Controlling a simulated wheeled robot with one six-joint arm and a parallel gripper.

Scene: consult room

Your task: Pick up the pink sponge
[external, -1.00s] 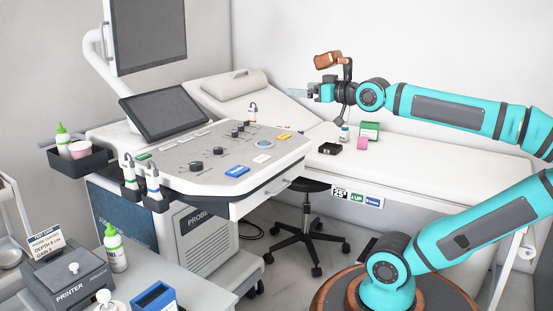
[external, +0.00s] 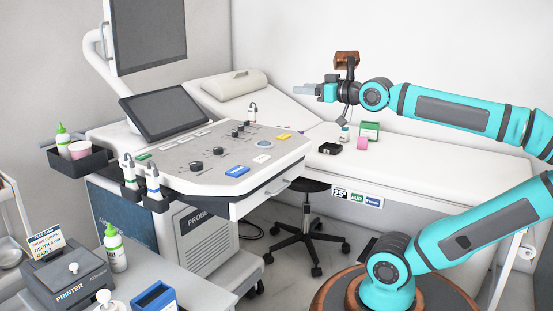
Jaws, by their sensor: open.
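A small pink block (external: 362,143), which looks like the pink sponge, lies on the white exam couch (external: 430,166) in the external view. My gripper (external: 299,90) is open, held in the air above the couch, up and to the left of the pink block and clear of it. Its fingers point left and look empty. They are small here, so the gap between them is hard to see.
Next to the pink block are a green box (external: 370,130), a small white bottle (external: 344,134) and a black box (external: 330,148). The ultrasound console (external: 215,150) stands to the left of the couch, with a black stool (external: 305,225) below. The couch's right part is bare.

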